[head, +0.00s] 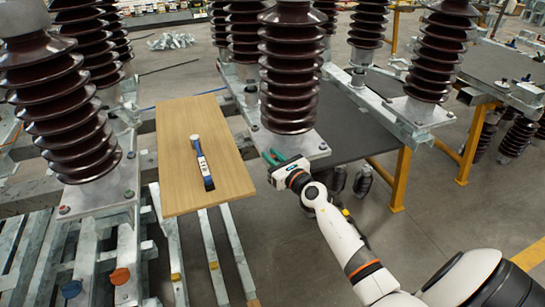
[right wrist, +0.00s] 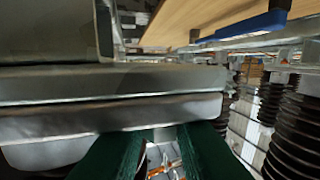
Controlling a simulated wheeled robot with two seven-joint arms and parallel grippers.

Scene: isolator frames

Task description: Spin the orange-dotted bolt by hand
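My right gripper (head: 273,156) is at the front left of the middle insulator's metal base plate (head: 303,148), with its green fingers up close to the plate's edge. In the right wrist view the two green fingers (right wrist: 160,150) stand apart. Between them, low in the picture, shows a small silver and orange patch (right wrist: 168,165); I cannot tell whether it is the orange-dotted bolt. Small bolts sit at the plate's corners, one at the right corner (head: 323,146); I can make out no clear orange dot on them. My left gripper is out of view.
A wooden board (head: 174,143) left of the gripper bears a blue-handled tool (head: 203,165). Tall brown ribbed insulators (head: 290,75) stand around on metal frames. An orange cap (head: 120,276) and a blue cap (head: 71,289) are at lower left. Open floor lies at right.

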